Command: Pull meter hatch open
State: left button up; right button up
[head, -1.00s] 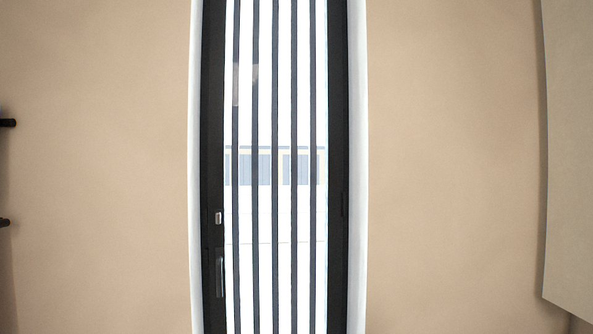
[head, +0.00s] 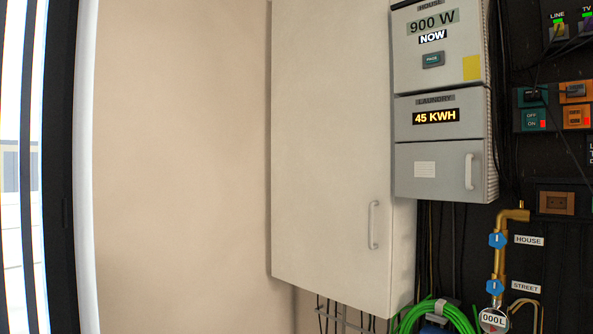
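A grey meter box hangs on the right side of the head view. Its upper unit (head: 437,75) reads HOUSE, 900 W, NOW. The LAUNDRY unit (head: 409,118) below it reads 45 KWH. Under that is a flat grey hatch (head: 447,171) with a white blank label (head: 425,169) and a vertical white handle (head: 469,171) near its right edge. This hatch looks closed. To its left is a tall beige cabinet door (head: 325,130), closed, with a vertical handle (head: 374,225) low on its right side. Neither gripper is in view.
A barred glass door with a dark frame (head: 60,170) stands at the left edge. Bare beige wall (head: 180,170) lies beside it. Brass pipe (head: 499,260) with blue HOUSE and STREET valves, a gauge, coiled green hose (head: 435,312) and sockets (head: 530,110) fill the right side.

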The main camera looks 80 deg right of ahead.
aim_at(451, 170)
jog(key=z, duration=3.4)
jog(key=i+j+z, duration=0.2)
jog(key=i+j, duration=0.15)
jog(key=j, duration=0.25)
jog(key=i+j+z, duration=0.1)
jog(key=j, duration=0.25)
jog(key=i+j+z, duration=0.1)
jog(key=i+j, duration=0.15)
jog(key=i+j+z, duration=0.1)
jog(key=j, duration=0.35)
